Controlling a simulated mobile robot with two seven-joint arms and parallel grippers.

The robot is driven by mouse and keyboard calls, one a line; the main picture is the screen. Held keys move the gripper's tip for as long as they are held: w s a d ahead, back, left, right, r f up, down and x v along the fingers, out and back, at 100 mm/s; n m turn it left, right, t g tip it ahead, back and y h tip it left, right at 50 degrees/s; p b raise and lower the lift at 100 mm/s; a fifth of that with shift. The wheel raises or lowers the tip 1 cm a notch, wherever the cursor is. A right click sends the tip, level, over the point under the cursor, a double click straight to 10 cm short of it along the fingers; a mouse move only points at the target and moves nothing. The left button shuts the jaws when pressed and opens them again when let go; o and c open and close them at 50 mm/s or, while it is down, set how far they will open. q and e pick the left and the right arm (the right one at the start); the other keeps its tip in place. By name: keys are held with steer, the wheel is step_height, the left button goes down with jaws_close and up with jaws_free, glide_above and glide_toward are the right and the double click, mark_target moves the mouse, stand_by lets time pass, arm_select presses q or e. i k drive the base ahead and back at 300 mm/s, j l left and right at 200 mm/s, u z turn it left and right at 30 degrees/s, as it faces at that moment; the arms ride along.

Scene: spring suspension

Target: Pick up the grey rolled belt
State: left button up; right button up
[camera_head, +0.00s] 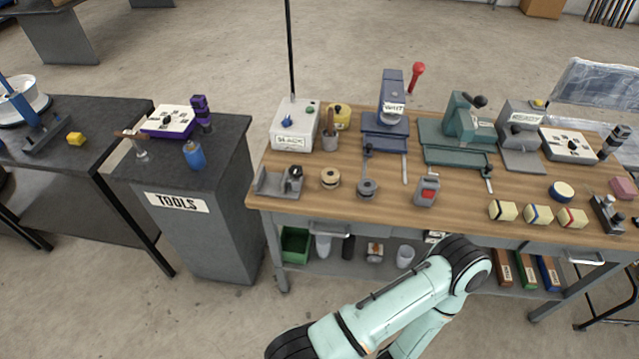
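A grey rolled belt (367,188) lies near the front edge of the wooden workbench (400,225), left of its middle. It is a small round coil with a darker top. A tan roll (330,178) lies just left of it, apart from it. Neither of my grippers is in view. One pale green arm of mine reaches in from the bottom, and its bent joint is in front of the bench's front edge. Nothing hides the grey roll.
A grey metal holder (279,182) stands left of the rolls and a red-and-grey can (426,191) to the right. Behind are a teal vise (462,128) and a blue press (388,115). Several cream blocks (537,215) line the right front. A tools cabinet (205,205) stands left.

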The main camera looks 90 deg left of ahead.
mark_target(366, 186)
steer(key=u, duration=2.75)
steer(key=i+l+u, duration=0.15)
